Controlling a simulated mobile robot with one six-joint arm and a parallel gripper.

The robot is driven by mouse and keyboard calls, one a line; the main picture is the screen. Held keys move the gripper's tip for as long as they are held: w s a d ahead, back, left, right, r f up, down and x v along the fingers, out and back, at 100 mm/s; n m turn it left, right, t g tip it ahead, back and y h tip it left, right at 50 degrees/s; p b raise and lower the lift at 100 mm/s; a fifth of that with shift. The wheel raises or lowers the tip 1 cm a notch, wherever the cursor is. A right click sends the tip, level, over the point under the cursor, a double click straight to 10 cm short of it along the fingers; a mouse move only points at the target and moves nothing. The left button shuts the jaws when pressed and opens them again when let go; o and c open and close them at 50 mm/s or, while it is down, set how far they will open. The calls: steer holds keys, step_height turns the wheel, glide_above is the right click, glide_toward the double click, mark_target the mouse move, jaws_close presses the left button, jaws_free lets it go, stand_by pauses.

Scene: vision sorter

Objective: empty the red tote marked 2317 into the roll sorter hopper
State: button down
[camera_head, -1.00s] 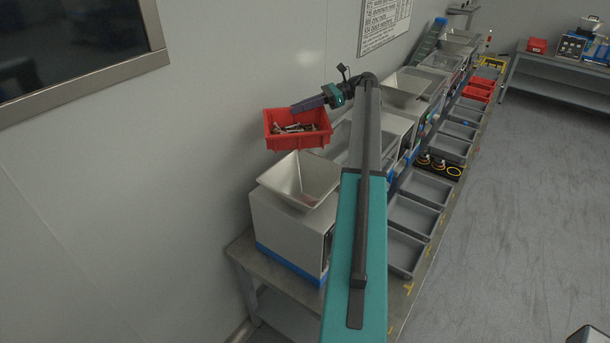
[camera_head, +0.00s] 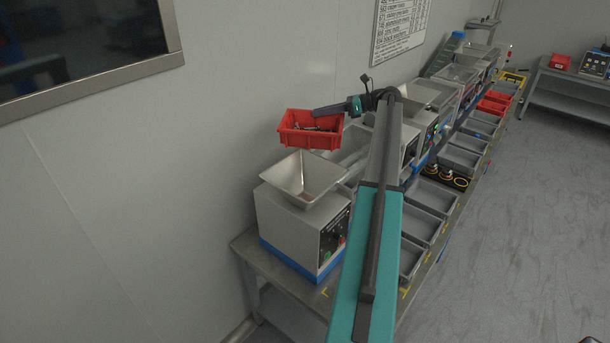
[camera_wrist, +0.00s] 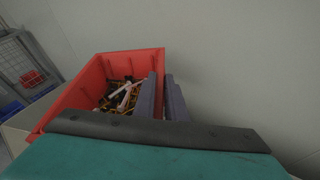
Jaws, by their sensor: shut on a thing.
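My gripper (camera_head: 330,109) is shut on a wall of the red tote (camera_head: 311,138) and holds it in the air, near the back wall. In the wrist view the two dark fingers (camera_wrist: 162,97) straddle the right wall of the tote (camera_wrist: 84,86). The tote looks roughly level. Mixed small parts (camera_wrist: 122,95), some pale and some brassy, lie inside it. No number is readable on it. A metal hopper (camera_head: 304,177) on a white machine with a blue base stands below the tote and nearer the camera. I cannot tell whether this is the roll sorter.
More machines with hoppers (camera_head: 417,97) line the bench behind my arm. Grey trays (camera_head: 431,197) run along its front edge, with red totes (camera_head: 493,103) farther back. A screen (camera_head: 80,50) hangs on the wall at upper left.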

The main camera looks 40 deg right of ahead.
steer(key=shift+s+r, duration=0.2)
steer(key=shift+r, duration=0.35)
steer(key=s+a+r+n+t+h, duration=0.1)
steer(key=s+a+r+n+h, duration=0.1)
steer(key=s+a+r+n, duration=0.3)
step_height(320, 180, up, 2)
steer(key=a, duration=0.2)
steer(key=shift+s+a+n+t, duration=0.2)
steer(key=shift+a+n+t, duration=0.1)
steer(key=shift+a, duration=0.1)
steer(key=shift+s+a, duration=0.15)
steer(key=shift+a, duration=0.1)
steer(key=shift+s+a+n, duration=0.15)
steer(key=shift+n, duration=0.25)
steer(key=shift+s+a, duration=0.15)
steer(key=shift+a, duration=0.05)
steer(key=shift+a+t+h+b, duration=0.1)
steer(key=shift+t+h+b, duration=0.2)
steer(key=shift+b, duration=0.2)
